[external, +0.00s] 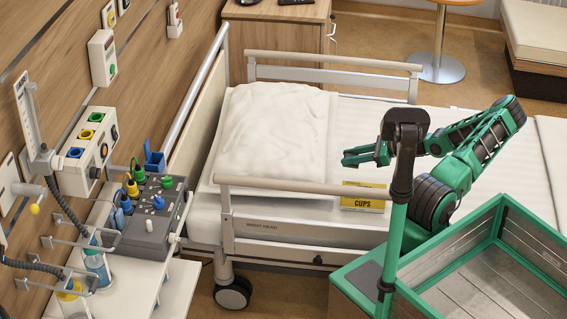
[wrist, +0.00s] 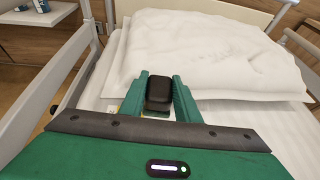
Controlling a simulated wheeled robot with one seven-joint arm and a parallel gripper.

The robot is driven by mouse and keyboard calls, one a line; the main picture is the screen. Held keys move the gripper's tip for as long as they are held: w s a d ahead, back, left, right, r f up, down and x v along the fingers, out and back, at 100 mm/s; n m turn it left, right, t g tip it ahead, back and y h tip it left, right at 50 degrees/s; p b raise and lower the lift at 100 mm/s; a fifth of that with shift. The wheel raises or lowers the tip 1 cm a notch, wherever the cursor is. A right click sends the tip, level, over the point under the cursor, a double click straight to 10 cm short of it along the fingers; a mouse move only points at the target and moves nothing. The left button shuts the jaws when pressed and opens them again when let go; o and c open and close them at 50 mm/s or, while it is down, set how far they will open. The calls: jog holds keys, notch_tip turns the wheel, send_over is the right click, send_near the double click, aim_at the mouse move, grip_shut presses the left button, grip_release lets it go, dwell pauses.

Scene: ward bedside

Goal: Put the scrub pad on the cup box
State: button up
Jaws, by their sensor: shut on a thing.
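The cup box (external: 362,204), yellow with the label CUPS, sits on the bed just behind the near side rail. My gripper (external: 352,156) reaches over the bed from the right, above and behind the box in the external view. In the wrist view my gripper (wrist: 159,90) is shut on a small dark block, the scrub pad (wrist: 158,91), which stands between the two green fingers. In the external view the pad cannot be made out. In the wrist view only a small yellow patch shows beside the left finger, and I cannot tell if it is the box.
A white pillow (external: 272,128) lies at the head of the bed, left of my gripper. The near side rail (external: 290,186) runs in front of the box. A bedside unit (external: 150,222) with knobs and plugs stands at the left.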

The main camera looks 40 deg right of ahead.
jog(key=s+a+r+g, duration=0.1)
jog(key=s+a+r, duration=0.4)
jog(key=s+a, duration=0.5)
jog(key=shift+n+y, duration=0.4)
jog(key=d+f, duration=0.2)
jog(key=d, duration=0.1)
jog(key=w+d+f, duration=0.1)
jog(key=d+f, duration=0.1)
jog(key=d, duration=0.1)
jog(key=w+d+f, duration=0.1)
jog(key=d+f, duration=0.1)
jog(key=d, duration=0.2)
jog(key=shift+w+f, duration=0.2)
jog(key=shift+f, duration=2.15)
jog(key=shift+f, duration=0.1)
jog(key=o, duration=1)
jog(key=shift+o, duration=0.2)
